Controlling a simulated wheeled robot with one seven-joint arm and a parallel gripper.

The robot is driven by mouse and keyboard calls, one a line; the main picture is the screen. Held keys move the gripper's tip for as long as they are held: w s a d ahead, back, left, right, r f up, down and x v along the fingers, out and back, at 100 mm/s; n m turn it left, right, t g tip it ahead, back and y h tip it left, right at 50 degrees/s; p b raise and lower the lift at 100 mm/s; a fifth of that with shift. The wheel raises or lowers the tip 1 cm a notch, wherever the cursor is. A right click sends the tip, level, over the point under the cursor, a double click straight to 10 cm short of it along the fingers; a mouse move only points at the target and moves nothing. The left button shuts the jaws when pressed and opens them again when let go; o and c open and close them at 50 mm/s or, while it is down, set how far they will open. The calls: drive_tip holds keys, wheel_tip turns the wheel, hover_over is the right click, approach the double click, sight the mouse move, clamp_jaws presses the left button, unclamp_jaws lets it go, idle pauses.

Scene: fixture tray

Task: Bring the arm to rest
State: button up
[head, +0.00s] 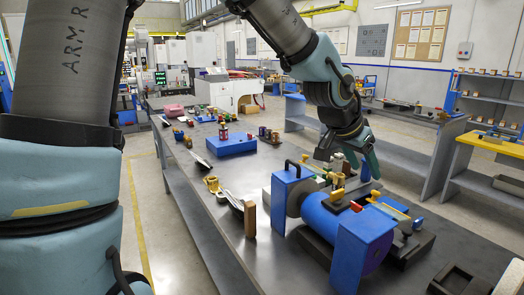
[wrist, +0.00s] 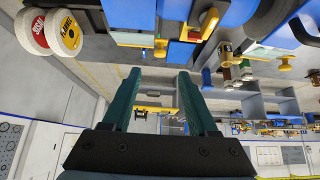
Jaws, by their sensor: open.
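My gripper (head: 350,165) hangs at the end of my bent arm in the head view, above the far side of a blue fixture with a cylinder (head: 345,225). In the wrist view my gripper (wrist: 160,76) shows two teal fingers spread apart, with nothing held between them. The wrist picture appears upside down, with the table's things along its top. Whether the fingertips touch anything on the table cannot be told from the head view.
The long grey workbench (head: 225,180) carries a blue box (head: 231,146), a brass part on a bracket (head: 212,184) and several small parts. A blue-ended shelf (head: 295,110) stands behind, and a yellow-topped bench (head: 490,143) at right. The floor at left (head: 143,195) is clear.

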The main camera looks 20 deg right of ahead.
drive_tip(key=w+a+f+n+t+y+b, duration=0.1)
drive_tip(key=w+a+f+n+y, duration=0.25)
drive_tip(key=a, duration=0.75)
drive_tip(key=w+a+f+n+y+b, duration=0.1)
drive_tip(key=w+a+f+n, duration=0.35)
drive_tip(key=a, duration=0.65)
drive_tip(key=s+a+f+n+y+b, duration=0.1)
drive_tip(key=a+f+n, duration=0.1)
drive_tip(key=a, duration=0.9)
drive_tip(key=s+a+f+n+g+y+b, duration=0.1)
drive_tip(key=s+a+f+n, duration=0.1)
drive_tip(key=a, duration=0.9)
drive_tip(key=shift+a+f+n, duration=0.3)
drive_tip(key=shift+f+n, duration=0.55)
drive_tip(key=shift+n, duration=0.05)
drive_tip(key=shift+w+y, duration=0.1)
drive_tip(key=shift+y, duration=0.15)
